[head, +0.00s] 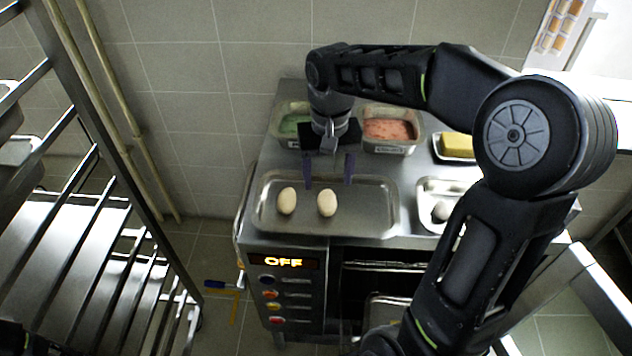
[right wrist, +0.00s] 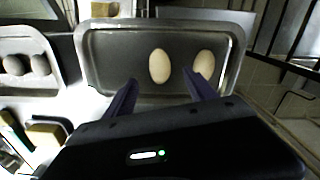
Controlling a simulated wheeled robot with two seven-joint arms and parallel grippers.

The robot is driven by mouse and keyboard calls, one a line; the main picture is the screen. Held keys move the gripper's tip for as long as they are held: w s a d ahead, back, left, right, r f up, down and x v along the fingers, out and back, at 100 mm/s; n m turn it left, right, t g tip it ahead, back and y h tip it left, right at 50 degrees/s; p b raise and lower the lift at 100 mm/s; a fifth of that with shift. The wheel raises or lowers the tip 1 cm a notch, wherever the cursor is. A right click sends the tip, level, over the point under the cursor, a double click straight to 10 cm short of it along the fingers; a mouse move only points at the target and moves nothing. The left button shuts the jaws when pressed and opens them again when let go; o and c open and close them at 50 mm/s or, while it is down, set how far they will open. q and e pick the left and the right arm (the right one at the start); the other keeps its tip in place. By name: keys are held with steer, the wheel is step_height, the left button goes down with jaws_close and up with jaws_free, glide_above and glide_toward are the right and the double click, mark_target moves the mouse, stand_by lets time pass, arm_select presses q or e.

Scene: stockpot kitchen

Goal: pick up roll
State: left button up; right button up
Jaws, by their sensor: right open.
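Two pale oval rolls lie on a metal tray (head: 375,213) on the counter. The right-hand roll (head: 327,203) in the head view shows near the middle of the right wrist view (right wrist: 160,66). The other roll (head: 287,201) lies to its left, and shows on the right in the wrist view (right wrist: 204,64). My right gripper (head: 328,185) is open and empty, pointing down over the tray. Its two dark fingers are to either side of the right-hand roll's line, apart from it. My left gripper is not in view.
Behind the tray stand a container of green food (head: 291,122) and one of pink food (head: 389,129). A yellow block (head: 457,145) lies on a small tray at right. A smaller tray (head: 428,190) with rounded items adjoins. A metal rack (head: 100,232) stands left.

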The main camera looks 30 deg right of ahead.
mark_target(327, 198)
steer(key=shift+w+d+r, duration=0.15)
steer(key=shift+w, duration=0.2)
steer(key=shift+s+r, duration=0.15)
steer(key=shift+s, duration=0.2)
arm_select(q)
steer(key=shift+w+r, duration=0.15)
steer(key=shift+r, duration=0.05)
arm_select(e)
steer(key=shift+w+f, duration=0.15)
steer(key=shift+f, duration=1.2)
steer(key=shift+f, duration=0.1)
steer(key=shift+f+p, duration=0.3)
steer(key=shift+p, duration=0.05)
step_height(327, 198, down, 4)
steer(key=shift+f+p, duration=0.25)
steer(key=shift+p, duration=0.2)
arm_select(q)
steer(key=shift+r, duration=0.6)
arm_select(e)
steer(key=shift+c, duration=0.6)
jaws_close()
